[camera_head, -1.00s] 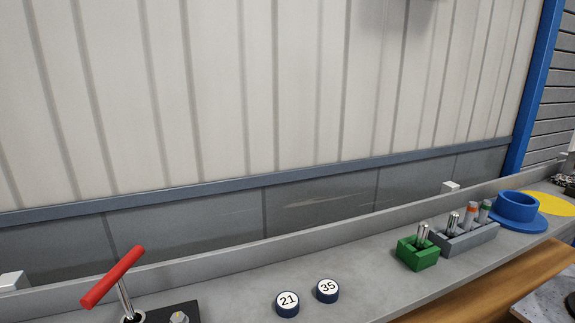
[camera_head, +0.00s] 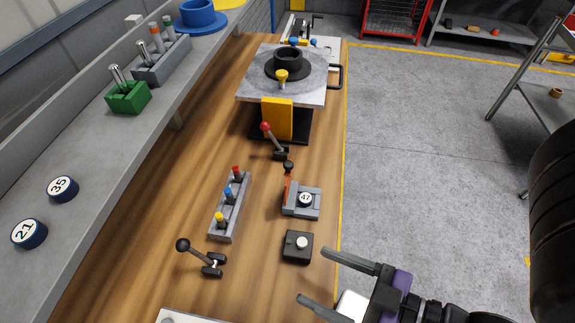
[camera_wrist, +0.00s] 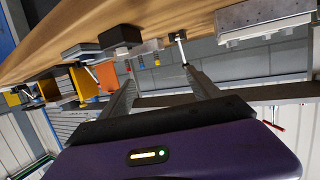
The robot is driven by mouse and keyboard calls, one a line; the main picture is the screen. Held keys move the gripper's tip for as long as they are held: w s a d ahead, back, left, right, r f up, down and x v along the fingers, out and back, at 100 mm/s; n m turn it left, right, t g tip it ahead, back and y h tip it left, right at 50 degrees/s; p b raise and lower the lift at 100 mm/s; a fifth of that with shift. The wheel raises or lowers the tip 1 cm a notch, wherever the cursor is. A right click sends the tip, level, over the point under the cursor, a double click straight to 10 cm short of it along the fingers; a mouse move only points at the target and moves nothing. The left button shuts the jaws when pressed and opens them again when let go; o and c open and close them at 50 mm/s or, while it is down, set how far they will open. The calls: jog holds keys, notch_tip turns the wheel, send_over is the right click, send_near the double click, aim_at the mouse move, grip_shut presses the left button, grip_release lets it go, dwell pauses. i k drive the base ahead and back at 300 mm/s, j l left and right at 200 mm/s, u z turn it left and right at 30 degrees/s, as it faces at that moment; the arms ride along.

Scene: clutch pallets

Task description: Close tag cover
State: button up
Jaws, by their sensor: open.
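My gripper (camera_head: 312,275) is open and empty, in front of the holder near the bench's right edge. Its spread fingers also show in the wrist view (camera_wrist: 160,80), with nothing between them.
A black box with a white button (camera_head: 297,247) sits between gripper and holder. A black-knobbed lever (camera_head: 198,257), a coloured-button strip (camera_head: 230,207) and a red-knobbed lever (camera_head: 272,142) stand nearby. A shelf with tags 21 (camera_head: 28,233) and 35 (camera_head: 62,189) runs along the left.

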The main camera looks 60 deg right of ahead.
aim_at(289, 165)
jog(key=k+j+u, duration=0.25)
jog(key=k, duration=0.2)
jog(key=k+j+u, duration=0.25)
jog(key=k, duration=0.2)
